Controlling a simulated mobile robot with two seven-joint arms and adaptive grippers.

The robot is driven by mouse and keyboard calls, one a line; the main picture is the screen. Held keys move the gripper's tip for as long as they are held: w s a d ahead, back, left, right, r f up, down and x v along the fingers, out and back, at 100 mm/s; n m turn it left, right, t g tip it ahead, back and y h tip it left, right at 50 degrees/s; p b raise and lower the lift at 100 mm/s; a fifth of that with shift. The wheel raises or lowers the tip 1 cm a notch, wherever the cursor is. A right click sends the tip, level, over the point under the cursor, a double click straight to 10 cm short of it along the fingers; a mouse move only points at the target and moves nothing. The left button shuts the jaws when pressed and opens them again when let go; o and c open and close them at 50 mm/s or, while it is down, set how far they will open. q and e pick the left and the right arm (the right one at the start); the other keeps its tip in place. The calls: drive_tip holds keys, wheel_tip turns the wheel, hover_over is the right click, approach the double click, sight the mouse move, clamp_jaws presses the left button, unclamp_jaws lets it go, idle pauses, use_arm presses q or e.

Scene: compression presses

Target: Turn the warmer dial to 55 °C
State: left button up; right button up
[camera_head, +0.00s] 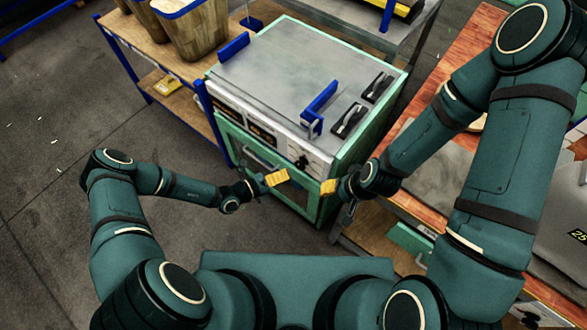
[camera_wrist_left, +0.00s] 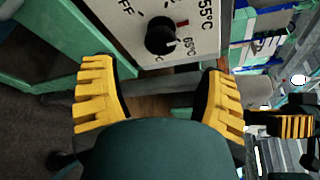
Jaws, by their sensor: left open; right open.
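The warmer (camera_head: 300,75) is a mint-green cabinet with a grey metal top. Its dial (camera_wrist_left: 160,35) is a round black knob on a white panel, also visible on the front in the head view (camera_head: 303,161). Labels reading OFF, 55 °C and 65 °C surround it, with a small red mark by the 55 °C side. A pale mark on the knob's edge lies towards 65 °C. My left gripper (camera_wrist_left: 160,96) is open and empty, its yellow fingers apart and short of the dial; it also shows in the head view (camera_head: 276,178). My right gripper (camera_head: 328,187) is open near the warmer's front right corner.
Blue handles (camera_head: 319,103) and black clips stand on the warmer's top. A wooden bench with baskets (camera_head: 190,30) is at the left. A red-brown wooden table (camera_head: 425,150) is close on the right. The floor at front left is clear.

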use_arm(q)
drive_tip(key=shift+v, duration=2.1)
